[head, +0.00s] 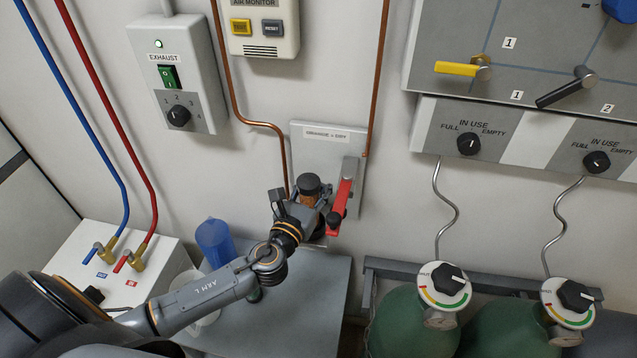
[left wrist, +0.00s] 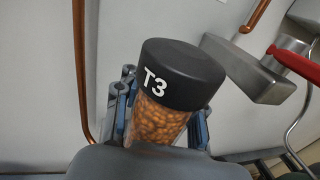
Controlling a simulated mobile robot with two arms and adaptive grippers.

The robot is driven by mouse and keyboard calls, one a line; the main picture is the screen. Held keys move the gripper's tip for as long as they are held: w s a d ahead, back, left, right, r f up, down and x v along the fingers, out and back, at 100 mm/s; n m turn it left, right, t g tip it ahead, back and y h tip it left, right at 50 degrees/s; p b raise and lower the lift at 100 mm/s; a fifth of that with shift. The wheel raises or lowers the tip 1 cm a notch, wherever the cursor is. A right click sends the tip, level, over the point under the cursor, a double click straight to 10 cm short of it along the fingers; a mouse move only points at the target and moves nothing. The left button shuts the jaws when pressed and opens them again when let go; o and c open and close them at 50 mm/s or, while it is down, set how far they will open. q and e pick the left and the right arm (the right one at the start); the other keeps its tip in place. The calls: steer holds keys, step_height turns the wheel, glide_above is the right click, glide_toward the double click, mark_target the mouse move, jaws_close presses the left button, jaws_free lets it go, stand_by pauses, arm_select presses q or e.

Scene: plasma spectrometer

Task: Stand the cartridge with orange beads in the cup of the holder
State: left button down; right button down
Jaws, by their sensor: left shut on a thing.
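The cartridge with orange beads (head: 308,187) has a black cap, marked T3 in the left wrist view, where its clear body full of orange beads (left wrist: 158,120) also shows. My left gripper (head: 307,206) is shut around the cartridge body below the cap. The cartridge looks roughly upright in the head view. The holder (head: 326,150) is a grey wall plate with a label and a lever with a red handle (head: 341,200). The cartridge is in front of the plate, left of the lever. The holder's cup is hidden behind my gripper and arm, so I cannot tell whether the cartridge touches it. My right gripper is not in view.
A blue translucent container (head: 214,241) and a white round container (head: 206,318), partly behind my arm, stand on the grey table (head: 310,300). Copper pipes (head: 376,75) run beside the plate. Green gas cylinders (head: 400,325) with gauges stand at right.

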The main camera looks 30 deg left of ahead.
arm_select(q)
steer(key=c, duration=0.7)
jaws_free()
steer(key=shift+s+f, duration=0.1)
steer(key=shift+s, duration=0.4)
steer(key=s, duration=1.1)
steer(key=shift+d+r, duration=0.2)
steer(key=shift+d, duration=0.15)
